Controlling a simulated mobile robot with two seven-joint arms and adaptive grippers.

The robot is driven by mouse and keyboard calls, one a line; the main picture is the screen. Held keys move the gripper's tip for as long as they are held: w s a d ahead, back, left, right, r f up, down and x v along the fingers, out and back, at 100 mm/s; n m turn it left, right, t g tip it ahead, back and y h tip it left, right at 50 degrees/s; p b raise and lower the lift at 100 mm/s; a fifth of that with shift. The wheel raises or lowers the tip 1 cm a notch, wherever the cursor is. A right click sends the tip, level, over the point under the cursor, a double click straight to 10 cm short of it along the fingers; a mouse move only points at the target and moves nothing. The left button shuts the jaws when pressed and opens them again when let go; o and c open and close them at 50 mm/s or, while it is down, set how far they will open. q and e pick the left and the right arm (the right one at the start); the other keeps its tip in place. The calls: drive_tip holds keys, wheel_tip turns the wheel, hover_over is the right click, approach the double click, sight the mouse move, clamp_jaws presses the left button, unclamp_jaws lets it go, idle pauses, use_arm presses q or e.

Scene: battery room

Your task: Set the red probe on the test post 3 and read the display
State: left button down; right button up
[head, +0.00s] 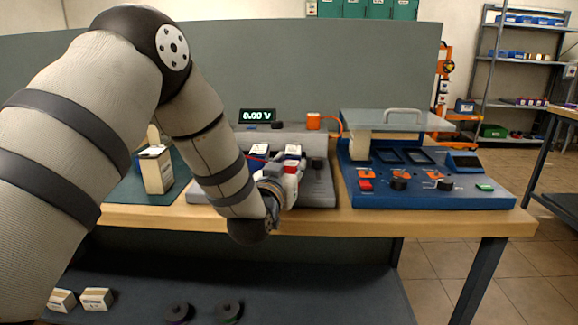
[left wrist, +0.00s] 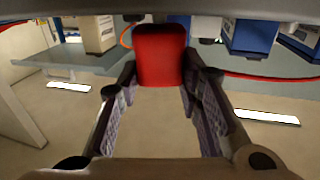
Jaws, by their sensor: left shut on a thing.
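The red probe (head: 291,167) is in my left gripper (head: 283,182), over the front of the grey test unit (head: 318,196). In the left wrist view the red probe (left wrist: 160,55) sits between the two fingers of my left gripper (left wrist: 160,78), which is shut on it. The display (head: 257,115) at the back of the unit reads 0.00 V. Small blue-and-white blocks (head: 292,151) stand on the unit near the probe. My arm and gripper hide part of the unit, and I cannot make out test post 3 or whether the probe touches anything. My right gripper is out of view.
A blue control panel (head: 430,196) with knobs, buttons and a raised clear cover (head: 390,122) stands to the right. A white box (head: 156,172) stands on the green mat (head: 126,190) at left.

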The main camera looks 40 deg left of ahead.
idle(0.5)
use_arm(q)
drive_tip(key=shift+r, duration=0.1)
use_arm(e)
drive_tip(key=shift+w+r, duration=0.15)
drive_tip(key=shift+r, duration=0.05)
use_arm(q)
drive_tip(key=shift+f, duration=0.8)
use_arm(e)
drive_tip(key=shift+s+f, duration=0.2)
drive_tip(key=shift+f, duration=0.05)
use_arm(q)
drive_tip(key=c, duration=1.4)
unclamp_jaws()
drive_tip(key=shift+s+d+r, duration=0.15)
drive_tip(key=shift+s+r, duration=0.05)
drive_tip(key=shift+s, duration=0.3)
drive_tip(key=p+v, duration=0.3)
drive_tip(key=v, duration=0.7)
drive_tip(key=shift+f+p, duration=0.15)
drive_tip(key=shift+p, duration=0.2)
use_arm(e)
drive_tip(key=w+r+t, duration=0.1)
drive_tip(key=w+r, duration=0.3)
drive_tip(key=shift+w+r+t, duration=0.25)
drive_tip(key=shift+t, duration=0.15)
